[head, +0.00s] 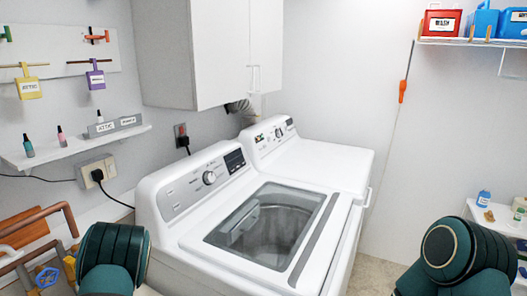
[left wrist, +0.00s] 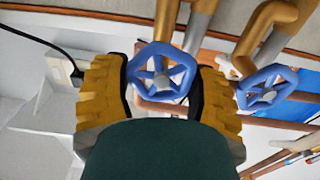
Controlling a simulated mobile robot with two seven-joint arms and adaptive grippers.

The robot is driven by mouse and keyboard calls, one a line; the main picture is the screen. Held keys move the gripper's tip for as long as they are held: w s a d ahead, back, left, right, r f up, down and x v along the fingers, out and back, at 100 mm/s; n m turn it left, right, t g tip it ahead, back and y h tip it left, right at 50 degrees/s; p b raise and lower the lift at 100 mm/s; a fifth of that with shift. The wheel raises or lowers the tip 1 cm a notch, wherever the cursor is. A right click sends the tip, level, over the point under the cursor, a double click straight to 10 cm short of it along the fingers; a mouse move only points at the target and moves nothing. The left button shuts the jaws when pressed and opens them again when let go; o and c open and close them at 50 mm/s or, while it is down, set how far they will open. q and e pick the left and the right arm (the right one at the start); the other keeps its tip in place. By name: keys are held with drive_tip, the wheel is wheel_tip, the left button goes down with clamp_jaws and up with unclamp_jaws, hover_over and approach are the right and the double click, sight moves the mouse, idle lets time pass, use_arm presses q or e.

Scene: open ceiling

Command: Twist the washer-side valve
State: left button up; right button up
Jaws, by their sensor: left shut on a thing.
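In the left wrist view, a blue spoked valve wheel (left wrist: 161,81) on a pipe sits between the yellow ribbed fingers of my left gripper (left wrist: 165,70), which is shut on it. This wheel is on the washer side and hidden behind my arm in the head view. A second blue valve wheel (left wrist: 267,88) is to its right, outside the fingers; it also shows in the head view (head: 47,277). In the head view, only a bit of a yellow finger shows beside my left forearm. My right arm is at lower right, its gripper out of frame.
The washer (head: 190,240) stands just right of my left arm, a second white machine (head: 320,160) behind it. Copper pipes (head: 30,225) and a plugged-in outlet (head: 97,172) are on the left wall. A small shelf (head: 75,147) juts out above.

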use_arm(q)
drive_tip(key=shift+s+f+n+b, duration=0.1)
drive_tip(key=shift+f+n+b, duration=0.05)
drive_tip(key=shift+n+b, duration=1.8)
drive_tip(key=shift+m, duration=0.25)
drive_tip(key=shift+s+f+n+b, duration=0.15)
drive_tip(key=shift+n+b, duration=1.45)
drive_tip(key=shift+b, duration=1.1)
drive_tip(key=shift+n, duration=1.8)
